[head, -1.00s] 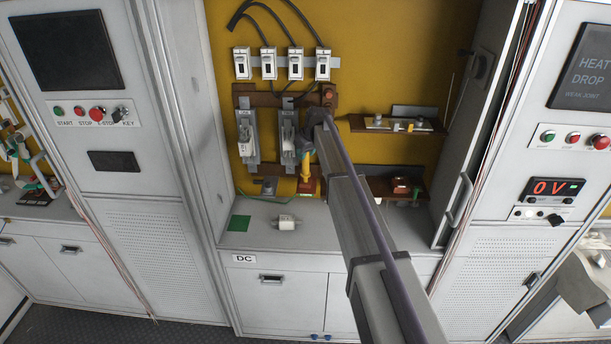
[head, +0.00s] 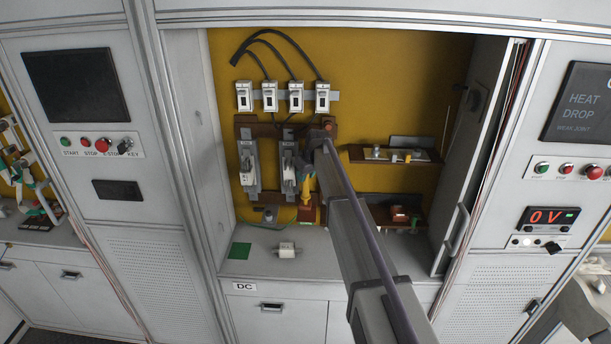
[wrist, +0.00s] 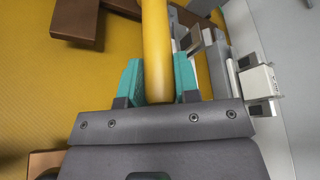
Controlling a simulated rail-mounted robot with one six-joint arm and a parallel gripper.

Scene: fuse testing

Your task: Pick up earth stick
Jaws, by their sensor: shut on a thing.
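The earth stick (wrist: 155,35) is a yellow rod standing upright in the wrist view. My gripper (wrist: 158,80) has its two teal fingers shut on it, one on each side. In the head view the yellow stick (head: 305,193) shows beside the end of my arm, in front of the yellow back panel, close to the right fuse holder (head: 289,168). My arm partly hides the gripper and the stick's upper part there. I cannot tell whether the stick's lower end is free of its rest.
Two brown shelves with small parts (head: 385,154) are right of my arm. A white fuse (head: 287,250) and a green square (head: 239,251) lie on the counter below. Cabinet walls bound the bay on both sides. Switches (head: 296,97) with black cables are above.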

